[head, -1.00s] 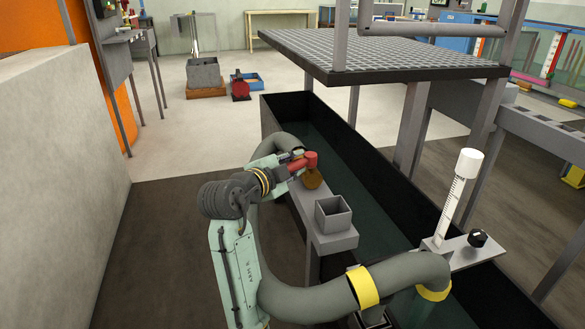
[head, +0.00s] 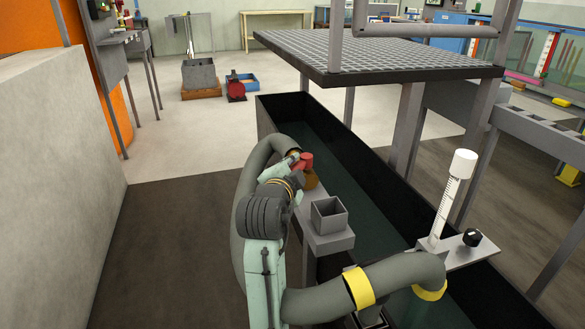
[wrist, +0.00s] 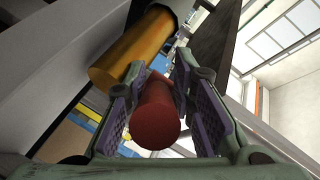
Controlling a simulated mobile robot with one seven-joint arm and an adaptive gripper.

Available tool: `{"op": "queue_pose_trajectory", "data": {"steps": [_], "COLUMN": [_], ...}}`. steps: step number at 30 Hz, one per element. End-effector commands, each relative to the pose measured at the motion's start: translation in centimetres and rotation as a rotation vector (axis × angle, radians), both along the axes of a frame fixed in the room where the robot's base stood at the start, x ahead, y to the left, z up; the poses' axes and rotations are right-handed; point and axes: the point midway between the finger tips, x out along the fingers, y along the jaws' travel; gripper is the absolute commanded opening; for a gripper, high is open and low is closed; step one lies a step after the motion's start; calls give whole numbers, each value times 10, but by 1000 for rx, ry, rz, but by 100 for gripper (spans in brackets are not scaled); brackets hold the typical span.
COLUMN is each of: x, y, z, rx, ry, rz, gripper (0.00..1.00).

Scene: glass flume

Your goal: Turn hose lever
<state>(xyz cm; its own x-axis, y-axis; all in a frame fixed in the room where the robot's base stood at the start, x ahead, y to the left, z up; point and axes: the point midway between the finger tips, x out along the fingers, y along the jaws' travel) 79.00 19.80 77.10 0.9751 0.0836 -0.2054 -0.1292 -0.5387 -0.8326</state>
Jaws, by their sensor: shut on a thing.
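The red hose lever (head: 303,163) stands out by the brass-coloured valve body (head: 311,181) at the left wall of the tank, where the grey hose arrives. In the wrist view the lever (wrist: 156,112) shows as a red cylinder end between my two fingers. The brass cylinder (wrist: 133,57) is just above and left of it. My gripper (wrist: 157,103) is shut on the red lever, with a purple-padded finger on each side. In the head view my gripper (head: 293,164) is small and partly hidden by my wrist.
A small grey open box (head: 329,214) stands on a ledge close to my wrist. The long black tank (head: 370,185) and a grated platform (head: 375,55) lie right. Open floor lies left.

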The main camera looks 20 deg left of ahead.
Motion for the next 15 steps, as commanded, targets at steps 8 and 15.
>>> {"op": "queue_pose_trajectory", "data": {"steps": [8,15], "x": [2,1], "y": [-4,-2], "z": [-7,-4], "rx": [-3,-1], "ry": [17,11], "rz": [-10,-7], "gripper": [35,39]}}
